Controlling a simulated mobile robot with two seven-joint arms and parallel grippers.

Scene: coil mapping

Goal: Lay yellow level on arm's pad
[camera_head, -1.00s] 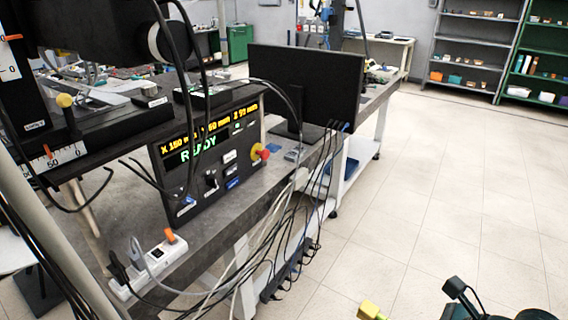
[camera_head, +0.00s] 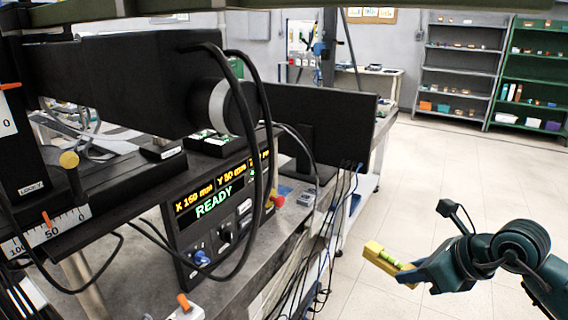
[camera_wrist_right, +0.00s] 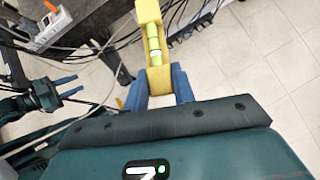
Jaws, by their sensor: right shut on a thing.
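The yellow level (camera_head: 377,253), a short bar with a green vial, is held by one end in my right gripper (camera_head: 412,273), over the floor at the lower right of the head view. In the right wrist view the level (camera_wrist_right: 149,14) points away between the two blue fingers of my right gripper (camera_wrist_right: 159,82). The black machine arm (camera_head: 120,85) runs across the upper left of the head view; I cannot make out a pad on it. My left gripper (camera_wrist_right: 68,88) shows at the left of the right wrist view, with its blue fingers apart and nothing between them.
A control box reading READY (camera_head: 222,205) stands under the arm on the grey bench. Black cables (camera_head: 250,150) loop down from the arm's round end. A monitor (camera_head: 340,125) stands behind. Open floor (camera_head: 420,195) lies right of the bench; shelves (camera_head: 465,75) stand far back.

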